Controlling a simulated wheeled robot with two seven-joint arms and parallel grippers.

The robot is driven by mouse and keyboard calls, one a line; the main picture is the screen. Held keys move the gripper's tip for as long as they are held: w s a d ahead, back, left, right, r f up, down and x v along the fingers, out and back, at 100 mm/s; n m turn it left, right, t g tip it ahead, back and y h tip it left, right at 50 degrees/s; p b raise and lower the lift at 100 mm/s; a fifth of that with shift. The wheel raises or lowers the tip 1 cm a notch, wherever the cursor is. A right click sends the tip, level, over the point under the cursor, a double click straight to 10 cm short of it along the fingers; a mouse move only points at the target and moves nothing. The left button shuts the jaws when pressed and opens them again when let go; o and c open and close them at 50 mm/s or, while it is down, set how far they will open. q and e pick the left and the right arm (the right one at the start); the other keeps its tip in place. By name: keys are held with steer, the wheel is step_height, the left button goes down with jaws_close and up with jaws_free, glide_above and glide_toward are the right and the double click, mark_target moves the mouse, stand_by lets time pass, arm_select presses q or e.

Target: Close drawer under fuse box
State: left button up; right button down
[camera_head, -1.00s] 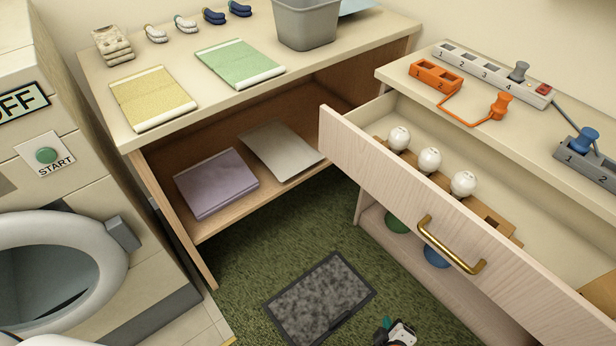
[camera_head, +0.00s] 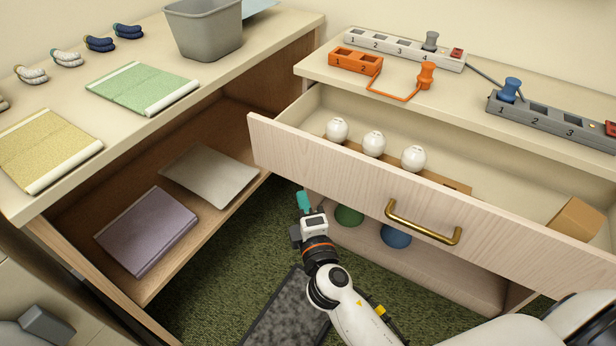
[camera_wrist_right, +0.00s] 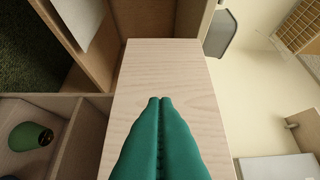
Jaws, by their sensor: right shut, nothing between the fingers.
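The drawer (camera_head: 330,165) is pulled out, its pale wood front facing me, with a brass handle (camera_head: 423,222). Three white bulbs (camera_head: 373,143) in a wooden holder and a brown block (camera_head: 575,218) are inside. My right gripper (camera_head: 303,200) is shut and empty, its teal fingers just below and in front of the drawer front's left part, left of the handle. In the right wrist view the shut fingers (camera_wrist_right: 160,100) point along the wood front (camera_wrist_right: 160,62); whether they touch it I cannot tell. No fuse box is recognisable.
Power strips (camera_head: 395,45) and an orange socket block (camera_head: 355,61) lie on the counter above the drawer. Green (camera_head: 349,215) and blue (camera_head: 396,236) round objects sit on the shelf below. A low desk (camera_head: 235,62) stands at left. A dark mat (camera_head: 285,312) lies on the green carpet.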

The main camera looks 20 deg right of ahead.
mark_target(306, 168)
steer(key=w+d, duration=0.1)
steer(key=w, duration=0.2)
steer(key=w+d, duration=0.1)
steer(key=w, duration=0.1)
steer(key=shift+d+p, duration=0.3)
steer(key=shift+d, duration=0.05)
arm_select(q)
steer(key=shift+s+a+f, duration=0.1)
steer(key=shift+s+f, duration=0.85)
steer(key=shift+f, duration=0.25)
arm_select(e)
steer(key=shift+w+d, duration=0.35)
steer(key=shift+d, duration=0.1)
